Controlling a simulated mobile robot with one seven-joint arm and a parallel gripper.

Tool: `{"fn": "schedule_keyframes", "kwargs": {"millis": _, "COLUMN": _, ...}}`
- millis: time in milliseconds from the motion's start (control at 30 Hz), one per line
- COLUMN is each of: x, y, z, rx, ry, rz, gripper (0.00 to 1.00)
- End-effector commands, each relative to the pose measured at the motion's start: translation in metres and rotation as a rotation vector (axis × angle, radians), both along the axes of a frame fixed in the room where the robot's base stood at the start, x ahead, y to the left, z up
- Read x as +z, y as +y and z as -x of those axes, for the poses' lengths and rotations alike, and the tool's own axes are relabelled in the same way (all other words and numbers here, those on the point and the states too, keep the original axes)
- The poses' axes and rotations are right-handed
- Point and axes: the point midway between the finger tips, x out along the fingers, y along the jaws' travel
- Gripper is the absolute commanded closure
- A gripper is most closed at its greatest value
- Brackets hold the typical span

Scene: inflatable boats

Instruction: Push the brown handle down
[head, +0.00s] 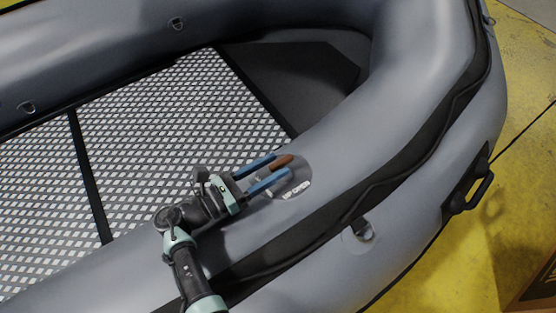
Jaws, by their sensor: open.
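The brown handle (282,162) is a small elongated piece on a darker oval patch (300,177) on top of the grey inflatable boat tube. My gripper (272,169) has two blue fingers spread apart, one on each side of the handle as seen from the head camera. The fingers point to the right and slightly up. The handle's lower left end lies between the fingers. I cannot tell whether either finger touches the handle or how high the fingers are above the tube.
The grey boat tube (420,85) curves around a white-and-grey patterned floor (150,130). A black carry handle (470,190) and a D-ring (361,230) sit on the outer side. Yellow ground (440,270) lies beyond, with a brown box (535,285) at the lower right corner.

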Motion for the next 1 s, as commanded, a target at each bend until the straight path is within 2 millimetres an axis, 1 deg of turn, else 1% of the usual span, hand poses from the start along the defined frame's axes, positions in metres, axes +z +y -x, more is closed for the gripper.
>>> {"fn": "schedule_keyframes", "kwargs": {"millis": 33, "x": 0.003, "y": 0.011, "z": 0.006, "rx": 0.006, "ry": 0.001, "rz": 0.003, "gripper": 0.5}}
{"fn": "schedule_keyframes", "kwargs": {"millis": 300, "x": 0.002, "y": 0.06, "z": 0.04, "rx": 0.006, "ry": 0.0, "rz": 0.001, "gripper": 0.5}}
{"fn": "schedule_keyframes", "kwargs": {"millis": 500, "x": 0.001, "y": 0.083, "z": 0.056, "rx": 0.004, "ry": 0.001, "rz": 0.001, "gripper": 0.5}}
{"fn": "schedule_keyframes", "kwargs": {"millis": 667, "x": 0.0, "y": 0.089, "z": 0.061, "rx": 0.002, "ry": 0.002, "rz": 0.001, "gripper": 0.5}}
{"fn": "schedule_keyframes", "kwargs": {"millis": 1000, "x": 0.0, "y": 0.089, "z": 0.061, "rx": 0.001, "ry": 0.002, "rz": 0.001, "gripper": 0.5}}
